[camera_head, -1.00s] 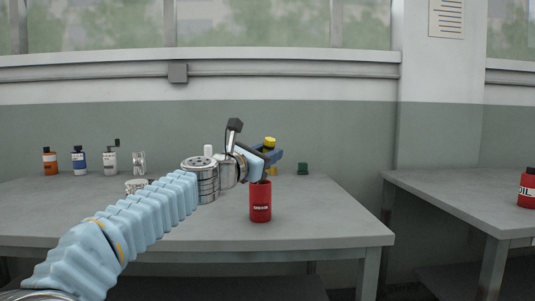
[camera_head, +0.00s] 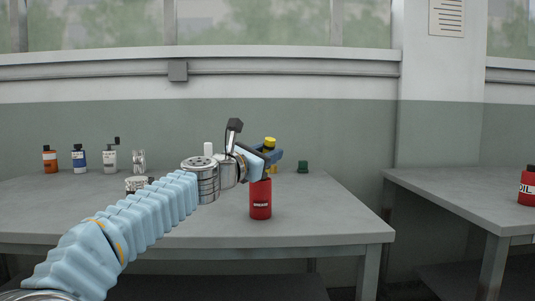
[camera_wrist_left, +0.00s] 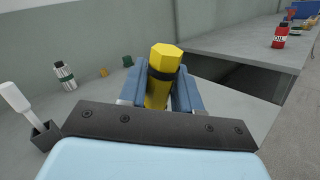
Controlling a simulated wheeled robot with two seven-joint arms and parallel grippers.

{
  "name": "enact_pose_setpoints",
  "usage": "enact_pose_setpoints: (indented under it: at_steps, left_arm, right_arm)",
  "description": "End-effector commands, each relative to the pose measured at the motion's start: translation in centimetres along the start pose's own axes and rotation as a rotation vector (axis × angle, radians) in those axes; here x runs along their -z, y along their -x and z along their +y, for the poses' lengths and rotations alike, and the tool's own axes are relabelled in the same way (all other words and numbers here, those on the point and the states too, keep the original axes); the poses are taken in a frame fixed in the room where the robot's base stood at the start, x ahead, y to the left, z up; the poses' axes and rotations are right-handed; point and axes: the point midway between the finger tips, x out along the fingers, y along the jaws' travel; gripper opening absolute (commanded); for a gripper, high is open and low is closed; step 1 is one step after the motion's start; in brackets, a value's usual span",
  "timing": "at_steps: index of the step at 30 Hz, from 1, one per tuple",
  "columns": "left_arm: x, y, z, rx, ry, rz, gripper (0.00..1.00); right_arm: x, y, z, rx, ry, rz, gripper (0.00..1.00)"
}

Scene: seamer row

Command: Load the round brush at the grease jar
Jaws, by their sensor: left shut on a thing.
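The red grease jar (camera_head: 261,205) stands upright on the near part of the grey table in the head view. My left gripper (camera_head: 268,158) is right above its mouth, shut on the round brush. The brush's yellow handle (camera_head: 270,142) sticks up above the blue fingers. In the left wrist view the yellow hexagonal handle (camera_wrist_left: 165,62) with a dark band stands between the fingers (camera_wrist_left: 160,92). The brush's lower end is hidden behind the gripper and at the jar's mouth; I cannot tell how deep it sits. My right gripper is not in view.
Several bottles (camera_head: 80,160) line the back left. A small green object (camera_head: 303,167) sits at the back. A second table (camera_head: 450,190) at right holds a red oil bottle (camera_head: 527,188).

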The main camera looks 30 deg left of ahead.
Motion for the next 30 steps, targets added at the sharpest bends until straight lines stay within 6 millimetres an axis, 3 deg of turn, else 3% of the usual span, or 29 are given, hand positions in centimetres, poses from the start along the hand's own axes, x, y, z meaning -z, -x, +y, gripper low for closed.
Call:
enact_pose_setpoints:
  at_steps: [30]
  left_arm:
    - [0.84, 0.10, -0.28, 0.000, 0.000, 0.001, 0.04]
  right_arm:
    - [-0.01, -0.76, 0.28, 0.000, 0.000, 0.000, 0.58]
